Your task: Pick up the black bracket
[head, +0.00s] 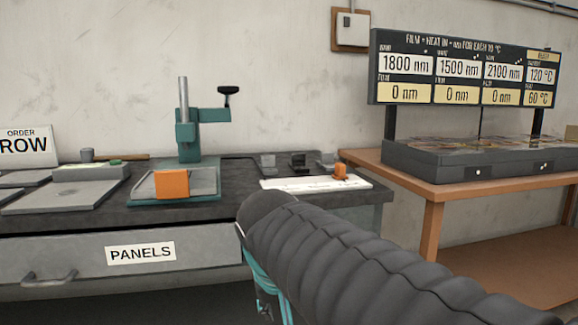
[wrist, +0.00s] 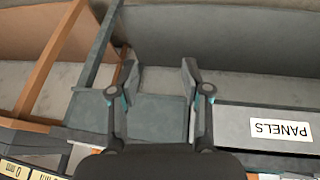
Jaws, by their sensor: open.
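The black bracket (head: 298,162) looks like the small dark piece at the back right of the dark workbench in the head view, between two grey pieces. It is small there, so its exact shape is unclear. My gripper (wrist: 161,80) is open in the wrist view, with nothing between its fingers. It is in front of the bench, beside the drawer front, apart from the bracket. In the head view my arm hides most of the gripper. The bracket does not show in the wrist view.
A teal press (head: 188,140) with an orange block (head: 172,184) stands left. Panels (head: 62,197) lie further left. An orange-brown table (head: 432,192) with a display (head: 465,72) stands right.

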